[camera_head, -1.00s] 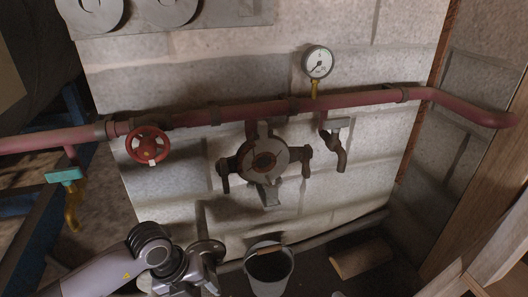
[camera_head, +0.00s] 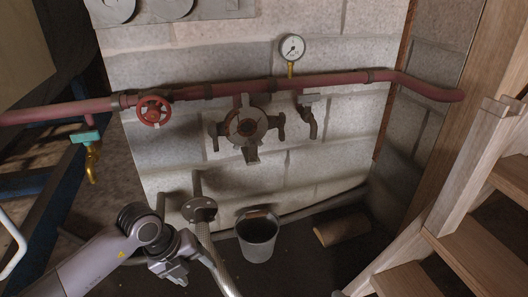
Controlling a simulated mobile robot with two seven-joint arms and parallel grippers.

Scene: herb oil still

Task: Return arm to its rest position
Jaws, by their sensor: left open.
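My left arm comes in from the lower left, and its gripper (camera_head: 176,272) is low in the head view, left of the metal bucket (camera_head: 257,240). The gripper is open, and I see nothing between its fingers. It is in front of a flexible metal hose (camera_head: 219,262) that hangs from a round flange (camera_head: 199,209); I cannot tell whether they touch. My right gripper is not in view.
A red pipe (camera_head: 330,83) runs along the block wall with a red handwheel (camera_head: 152,110), a dark valve body (camera_head: 247,126), a tap (camera_head: 310,119) and a gauge (camera_head: 292,47). Wooden stairs (camera_head: 470,250) stand at the right.

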